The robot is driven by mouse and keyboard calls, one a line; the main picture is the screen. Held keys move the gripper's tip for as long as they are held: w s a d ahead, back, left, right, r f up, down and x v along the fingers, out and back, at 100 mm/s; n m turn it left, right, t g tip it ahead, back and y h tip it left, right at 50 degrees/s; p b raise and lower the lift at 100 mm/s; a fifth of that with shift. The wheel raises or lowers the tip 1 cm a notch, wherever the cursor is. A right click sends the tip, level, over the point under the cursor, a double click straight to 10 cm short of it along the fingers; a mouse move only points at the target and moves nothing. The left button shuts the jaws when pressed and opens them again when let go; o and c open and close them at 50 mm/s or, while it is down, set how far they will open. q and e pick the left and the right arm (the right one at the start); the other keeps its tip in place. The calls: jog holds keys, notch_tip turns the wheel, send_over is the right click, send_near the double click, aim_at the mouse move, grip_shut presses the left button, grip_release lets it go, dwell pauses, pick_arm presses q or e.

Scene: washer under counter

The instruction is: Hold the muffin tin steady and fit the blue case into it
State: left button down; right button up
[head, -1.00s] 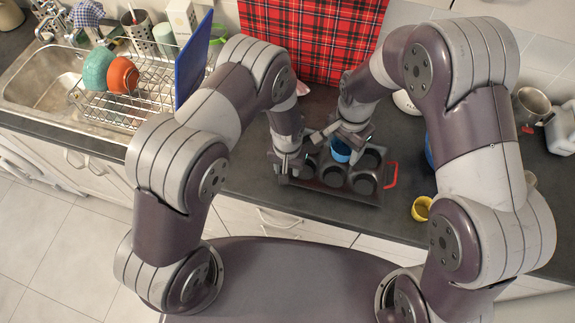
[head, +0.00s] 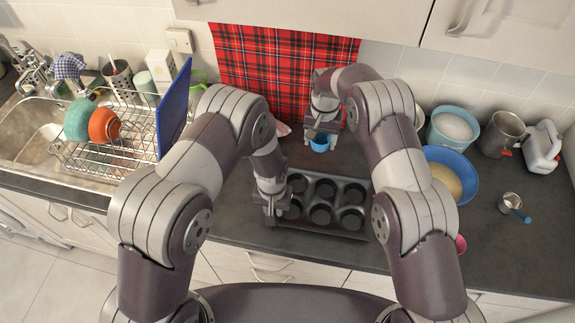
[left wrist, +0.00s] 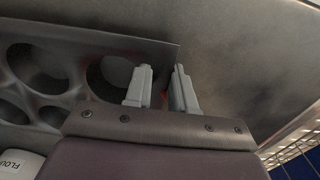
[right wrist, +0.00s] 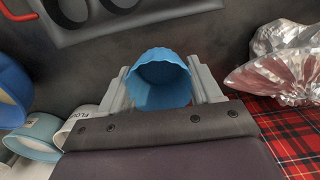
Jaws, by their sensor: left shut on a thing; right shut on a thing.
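The dark muffin tin (head: 318,227) lies on the counter, its visible cups empty. My left gripper (head: 277,208) is at the tin's left end. In the left wrist view, my left gripper's fingers (left wrist: 161,90) are close together at the tin's (left wrist: 100,42) end, with a bit of red between them. My right gripper (head: 321,133) is shut on the blue case (head: 320,144), behind the tin and apart from it. In the right wrist view, the blue case (right wrist: 155,95) sits between the fingers, its open mouth showing.
A blue bowl (head: 464,164) stands right of the tin, partly behind my right arm. A small metal cup (head: 510,201) and a pink case (head: 460,243) are also right. A clear wrapped packet (right wrist: 285,65) lies near the red tartan cloth (right wrist: 290,125). The dish rack (head: 95,160) is left.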

aim_at(317, 166)
jog(key=f, duration=1)
jog(key=shift+w+f, duration=0.2)
jog(key=shift+f, duration=0.1)
jog(key=o, duration=1)
